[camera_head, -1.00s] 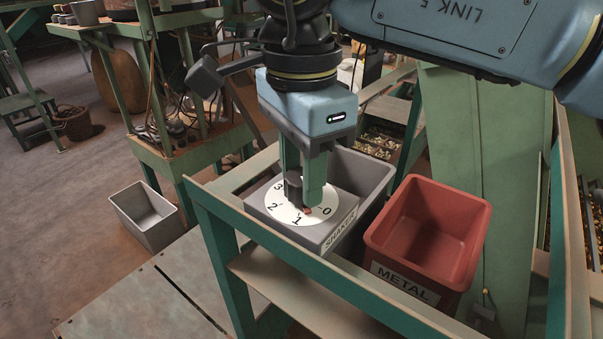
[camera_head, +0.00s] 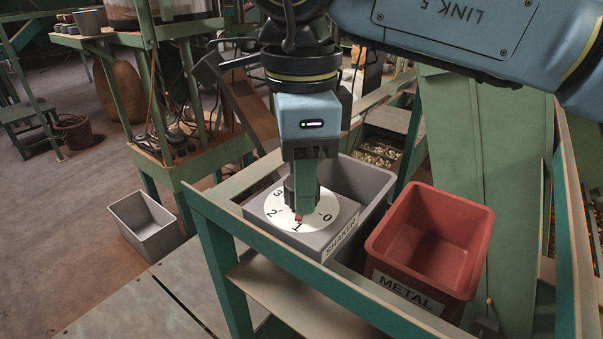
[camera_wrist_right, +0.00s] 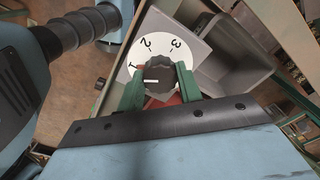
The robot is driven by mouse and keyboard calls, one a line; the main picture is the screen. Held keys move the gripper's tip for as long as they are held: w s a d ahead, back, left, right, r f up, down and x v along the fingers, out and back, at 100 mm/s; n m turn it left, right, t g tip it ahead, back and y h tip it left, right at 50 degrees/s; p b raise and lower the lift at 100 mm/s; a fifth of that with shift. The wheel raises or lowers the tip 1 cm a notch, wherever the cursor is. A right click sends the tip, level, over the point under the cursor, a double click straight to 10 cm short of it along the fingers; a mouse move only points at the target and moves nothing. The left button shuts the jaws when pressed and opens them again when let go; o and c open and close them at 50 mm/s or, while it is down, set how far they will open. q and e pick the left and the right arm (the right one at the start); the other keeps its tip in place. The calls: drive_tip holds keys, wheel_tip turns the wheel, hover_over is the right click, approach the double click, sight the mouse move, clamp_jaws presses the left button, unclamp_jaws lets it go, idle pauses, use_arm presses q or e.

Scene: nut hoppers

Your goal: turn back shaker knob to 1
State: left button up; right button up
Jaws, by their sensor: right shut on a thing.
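The shaker box (camera_head: 345,225) is a grey box with a white dial (camera_head: 270,214) on top, marked 0 to 3. The dark knob (camera_wrist_right: 158,75) sits at the dial's centre; its white line points to the left in the right wrist view, close to the 1 mark. In the head view a small red mark by the knob lies just above the 1. My right gripper (camera_head: 304,203) points straight down with its two green fingers shut on the knob, hiding much of it. My left gripper is not in view.
A red METAL bin (camera_head: 390,282) stands to the right of the shaker box. A grey bin (camera_head: 372,180) is behind it. Green rails (camera_head: 205,215) frame the stand. A loose grey bin (camera_head: 146,222) lies on the floor at left.

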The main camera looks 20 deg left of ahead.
drive_tip(key=shift+r, duration=0.1)
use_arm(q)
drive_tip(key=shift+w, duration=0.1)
use_arm(e)
drive_tip(key=o, duration=1)
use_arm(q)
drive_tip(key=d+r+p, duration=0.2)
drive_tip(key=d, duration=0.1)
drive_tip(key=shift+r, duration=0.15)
use_arm(e)
wheel_tip(320, 180, up, 13)
drive_tip(key=shift+r, duration=0.15)
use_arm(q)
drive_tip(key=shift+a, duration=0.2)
